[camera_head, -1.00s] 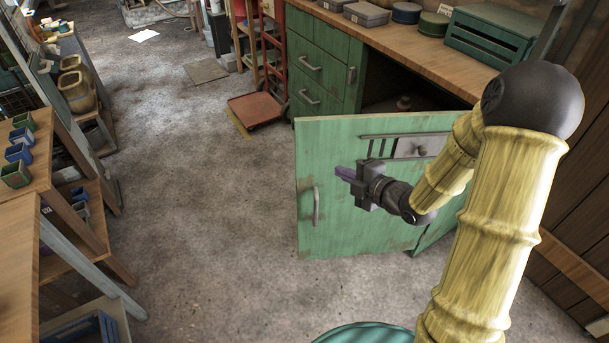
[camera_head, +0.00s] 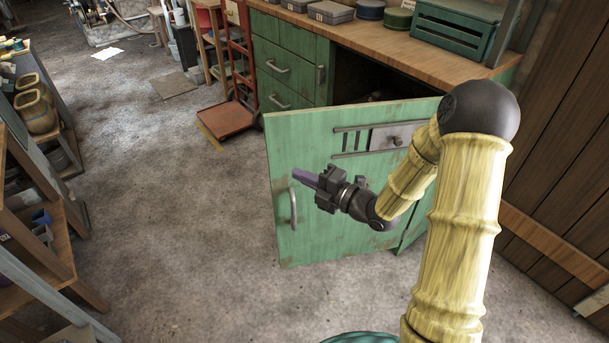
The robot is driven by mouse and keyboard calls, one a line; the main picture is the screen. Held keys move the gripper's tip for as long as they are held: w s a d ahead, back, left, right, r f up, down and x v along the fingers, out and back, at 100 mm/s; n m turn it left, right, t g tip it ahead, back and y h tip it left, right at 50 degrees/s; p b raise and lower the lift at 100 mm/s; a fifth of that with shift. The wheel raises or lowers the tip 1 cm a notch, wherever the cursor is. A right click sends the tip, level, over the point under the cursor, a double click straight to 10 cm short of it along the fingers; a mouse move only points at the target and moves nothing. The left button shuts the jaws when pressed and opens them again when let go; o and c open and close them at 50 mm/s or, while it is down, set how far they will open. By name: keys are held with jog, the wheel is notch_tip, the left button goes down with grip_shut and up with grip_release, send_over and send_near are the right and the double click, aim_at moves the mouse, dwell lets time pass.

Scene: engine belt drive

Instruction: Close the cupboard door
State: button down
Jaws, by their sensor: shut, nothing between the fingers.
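The green cupboard door (camera_head: 330,226) stands wide open, swung out from the cupboard below the wooden workbench. Its metal handle (camera_head: 293,208) is near its left edge, and a small grey panel with a knob (camera_head: 394,140) is set in its upper part. My gripper (camera_head: 309,180) is shut and empty, with purple fingertips. It is in front of the door in the picture, just right of and above the handle. I cannot tell whether it touches the door. The dark cupboard opening (camera_head: 362,80) shows behind the door's top edge.
A wooden worktop (camera_head: 430,62) carries boxes, round tins and a green crate (camera_head: 455,33). Green drawers (camera_head: 285,60) are left of the opening. A red hand truck (camera_head: 228,117) stands farther left. Shelves (camera_head: 45,245) line the left edge. The concrete floor between is clear.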

aim_at(277, 155)
jog(key=w+a, duration=0.4)
jog(key=w, duration=0.1)
jog(key=w+a+b, duration=0.1)
jog(key=w+a, duration=0.1)
jog(key=w, duration=0.1)
jog(key=shift+a+f, duration=0.1)
jog(key=shift+w, duration=0.15)
